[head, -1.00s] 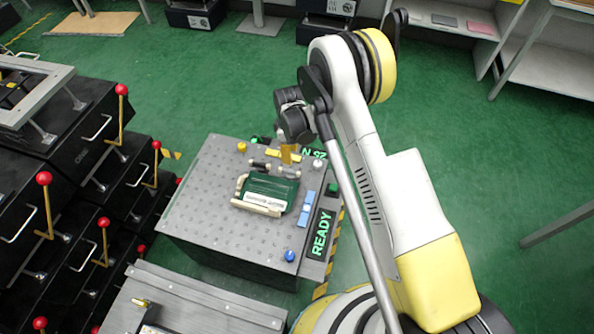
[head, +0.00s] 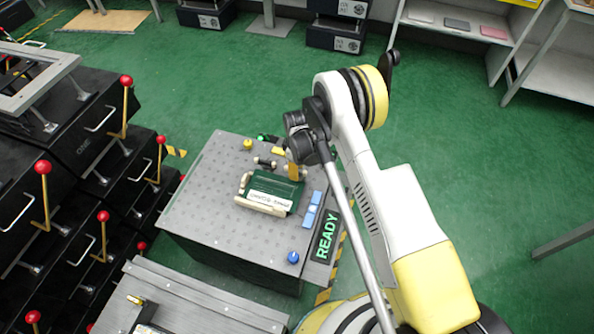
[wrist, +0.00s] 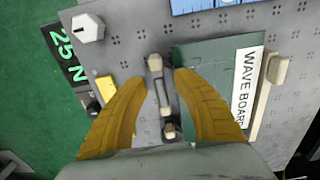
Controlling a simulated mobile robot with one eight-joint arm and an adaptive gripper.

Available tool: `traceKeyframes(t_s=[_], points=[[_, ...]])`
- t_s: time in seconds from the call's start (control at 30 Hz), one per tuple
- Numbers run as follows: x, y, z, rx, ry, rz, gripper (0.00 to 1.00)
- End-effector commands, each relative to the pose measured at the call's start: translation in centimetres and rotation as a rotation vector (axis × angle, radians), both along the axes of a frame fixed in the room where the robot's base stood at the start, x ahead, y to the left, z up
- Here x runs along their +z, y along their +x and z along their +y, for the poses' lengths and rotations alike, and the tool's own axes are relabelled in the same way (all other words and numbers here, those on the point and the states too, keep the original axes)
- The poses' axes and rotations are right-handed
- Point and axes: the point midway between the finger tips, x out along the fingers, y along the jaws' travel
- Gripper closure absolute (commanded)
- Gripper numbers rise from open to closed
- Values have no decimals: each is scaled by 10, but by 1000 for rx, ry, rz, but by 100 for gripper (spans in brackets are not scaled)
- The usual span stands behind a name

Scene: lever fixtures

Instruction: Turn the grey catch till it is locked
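The grey catch (wrist: 157,88) is a short grey bar with a pale rounded end, beside the green board labelled WAVE BOARD (wrist: 205,65) in the wrist view. My gripper (wrist: 160,78) has its two ochre fingers apart, one on each side of the catch. I see no clear contact between fingers and bar. In the head view my gripper (head: 293,171) is low over the back edge of the green board (head: 283,186), and the arm and fingers hide much of the catch there.
A pale hexagonal knob (wrist: 88,28) stands near the fingers. Black cabinets with red-knobbed levers (head: 43,168) stand at left.

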Motion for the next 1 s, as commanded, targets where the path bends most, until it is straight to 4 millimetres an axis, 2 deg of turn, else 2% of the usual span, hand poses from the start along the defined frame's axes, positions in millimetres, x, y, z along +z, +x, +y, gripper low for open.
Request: traceKeyframes(t_s=[0.03,0.07,0.1,0.17,0.63,1.0], points=[[0,0,0,0,0,0,66],[0,0,0,0,0,0,70],[0,0,0,0,0,0,82],[0,0,0,0,0,0,100],[0,0,0,-57,0,0,100],[0,1,0,-335,0,1,100]])
